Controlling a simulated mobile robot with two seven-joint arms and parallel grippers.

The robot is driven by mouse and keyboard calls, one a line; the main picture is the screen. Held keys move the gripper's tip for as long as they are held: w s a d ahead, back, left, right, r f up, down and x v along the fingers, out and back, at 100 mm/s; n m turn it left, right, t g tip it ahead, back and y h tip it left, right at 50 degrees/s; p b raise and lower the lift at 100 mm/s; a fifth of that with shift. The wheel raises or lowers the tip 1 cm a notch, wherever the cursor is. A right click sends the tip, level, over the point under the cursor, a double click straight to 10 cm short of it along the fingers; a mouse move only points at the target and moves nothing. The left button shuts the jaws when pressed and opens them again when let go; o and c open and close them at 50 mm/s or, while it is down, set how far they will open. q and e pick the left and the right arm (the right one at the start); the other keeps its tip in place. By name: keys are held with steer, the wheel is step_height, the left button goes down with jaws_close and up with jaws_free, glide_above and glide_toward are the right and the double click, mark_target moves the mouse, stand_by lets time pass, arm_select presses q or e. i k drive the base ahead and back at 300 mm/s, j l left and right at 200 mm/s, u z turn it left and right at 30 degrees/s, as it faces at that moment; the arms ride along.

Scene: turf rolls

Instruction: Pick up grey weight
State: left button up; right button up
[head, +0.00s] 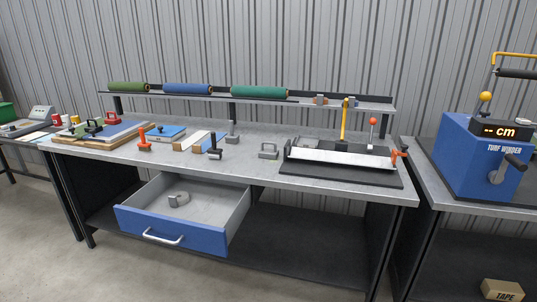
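A small grey block with a loop handle, which looks like the grey weight (268,152), stands on the grey workbench top (250,170). It is near the middle of the bench, just left of a black tray-like device. Neither of my grippers shows in the head view.
A black device with a pale plate (340,156) and yellow lever lies to the right. Orange (144,146), black (214,153) and grey (232,138) hand tools stand to the left. A blue drawer (170,230) is open below, holding a grey ring (178,199). A shelf with rolls (187,89) runs behind.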

mark_target(266, 153)
steer(key=i+j, duration=0.15)
steer(key=j, duration=0.2)
steer(key=i+j+z, duration=0.1)
steer(key=j, duration=0.25)
steer(key=i+j, duration=0.25)
steer(key=i+j+z, duration=0.15)
steer(key=j, duration=0.3)
